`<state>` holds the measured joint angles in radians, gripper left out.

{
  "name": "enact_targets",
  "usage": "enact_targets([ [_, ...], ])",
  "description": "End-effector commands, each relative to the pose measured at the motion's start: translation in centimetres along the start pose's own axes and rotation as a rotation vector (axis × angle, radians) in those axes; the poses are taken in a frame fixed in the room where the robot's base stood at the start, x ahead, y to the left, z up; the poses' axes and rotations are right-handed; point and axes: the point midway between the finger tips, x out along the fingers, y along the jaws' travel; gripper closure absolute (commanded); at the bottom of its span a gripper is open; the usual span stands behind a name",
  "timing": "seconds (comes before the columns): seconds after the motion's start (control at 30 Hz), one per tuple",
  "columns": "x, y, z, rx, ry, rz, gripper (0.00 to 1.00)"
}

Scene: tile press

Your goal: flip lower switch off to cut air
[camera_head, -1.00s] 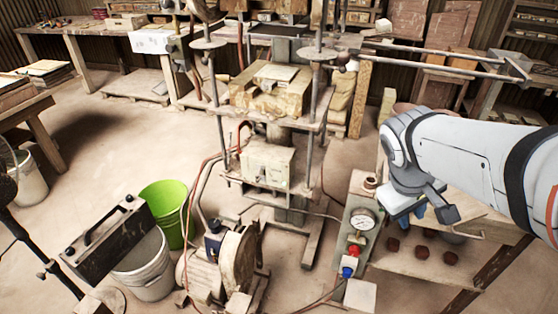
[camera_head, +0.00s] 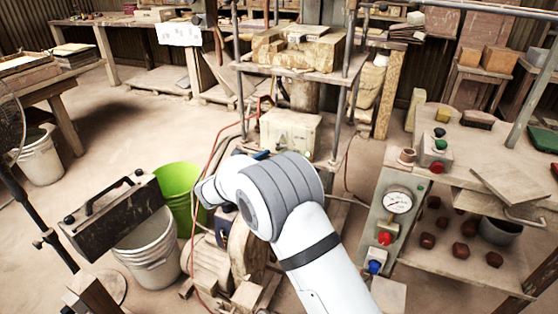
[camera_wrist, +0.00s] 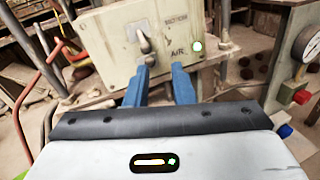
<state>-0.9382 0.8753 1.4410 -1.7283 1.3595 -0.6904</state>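The pale switch box (camera_head: 290,132) stands on the press frame in the head view. In the wrist view, its front (camera_wrist: 118,52) fills the upper middle, with labels reading roughly "SUCTION" above and "AIR" below. The lower switch (camera_wrist: 149,60) is beside the "AIR" label, close to the left fingertip. The upper switch (camera_wrist: 142,32) is above it. A small light (camera_wrist: 197,46) glows pale green right of "AIR". My gripper (camera_wrist: 160,70) is open, its two blue fingers apart and pointing at the box near the lower switch. Contact cannot be told. The head view shows only a bit of blue gripper (camera_head: 262,155) beyond my arm.
A gauge panel (camera_head: 398,202) with red and blue knobs stands to the right, beside a bench (camera_head: 445,255) with several dark lumps. A green bucket (camera_head: 178,180) and a white bucket (camera_head: 150,262) are at left. A red hose (camera_wrist: 42,75) runs left of the box.

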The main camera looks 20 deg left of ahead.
Motion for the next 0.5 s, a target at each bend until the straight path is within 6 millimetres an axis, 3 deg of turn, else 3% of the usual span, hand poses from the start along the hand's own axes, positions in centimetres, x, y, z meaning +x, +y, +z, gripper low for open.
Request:
enact_targets([
  [0.03,-0.5,0.7,-1.0,-0.016,-0.012,0.02,0.78],
  [0.17,-0.3,1.4,-1.4,-0.031,-0.028,0.04,0.78],
  [0.5,5.0,1.5,-1.2,-0.03,-0.027,0.037,0.78],
])
